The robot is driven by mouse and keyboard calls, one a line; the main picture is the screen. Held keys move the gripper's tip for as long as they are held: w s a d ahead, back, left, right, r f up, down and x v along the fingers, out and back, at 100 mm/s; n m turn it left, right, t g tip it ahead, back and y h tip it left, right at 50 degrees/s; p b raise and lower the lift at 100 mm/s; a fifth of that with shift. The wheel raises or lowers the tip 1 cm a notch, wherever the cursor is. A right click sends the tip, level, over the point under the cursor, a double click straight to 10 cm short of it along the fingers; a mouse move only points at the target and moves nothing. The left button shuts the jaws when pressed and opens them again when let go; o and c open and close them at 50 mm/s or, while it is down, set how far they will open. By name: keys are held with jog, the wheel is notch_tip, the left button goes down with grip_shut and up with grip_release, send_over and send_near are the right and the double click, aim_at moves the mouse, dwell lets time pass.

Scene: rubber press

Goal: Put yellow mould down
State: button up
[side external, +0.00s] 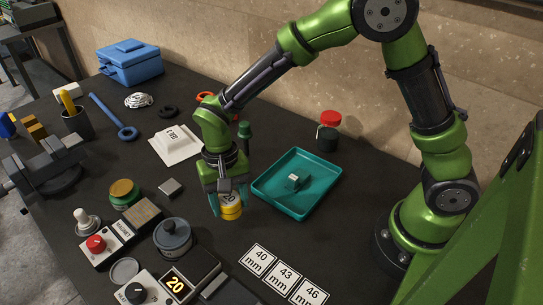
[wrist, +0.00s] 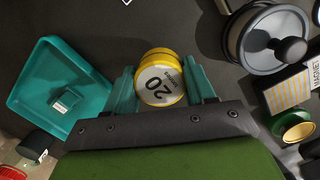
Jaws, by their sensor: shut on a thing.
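The yellow mould (side external: 231,211) is a short round piece, and its pale face marked "20" (wrist: 160,86) shows in the wrist view. My gripper (side external: 229,203) is shut on it, with one teal finger on each side. My gripper (wrist: 161,88) also shows in the wrist view, pointing at the dark table between the teal tray and the grey lidded pot. Whether the mould's underside touches the table or hangs just above it I cannot tell.
A teal tray (side external: 265,186) with a small block in it lies right of my gripper. Size cards (side external: 286,275) lie in front. Bare table surrounds the mould.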

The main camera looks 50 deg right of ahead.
aim_at(225, 211)
jog(key=shift+w+a, duration=0.25)
jog(key=shift+w, duration=0.2)
jog(key=shift+w+a+f, duration=0.1)
jog(key=shift+w+f, duration=0.1)
jog(key=shift+f, duration=1.65)
jog(key=shift+f, duration=0.15)
jog(key=o, duration=1.2)
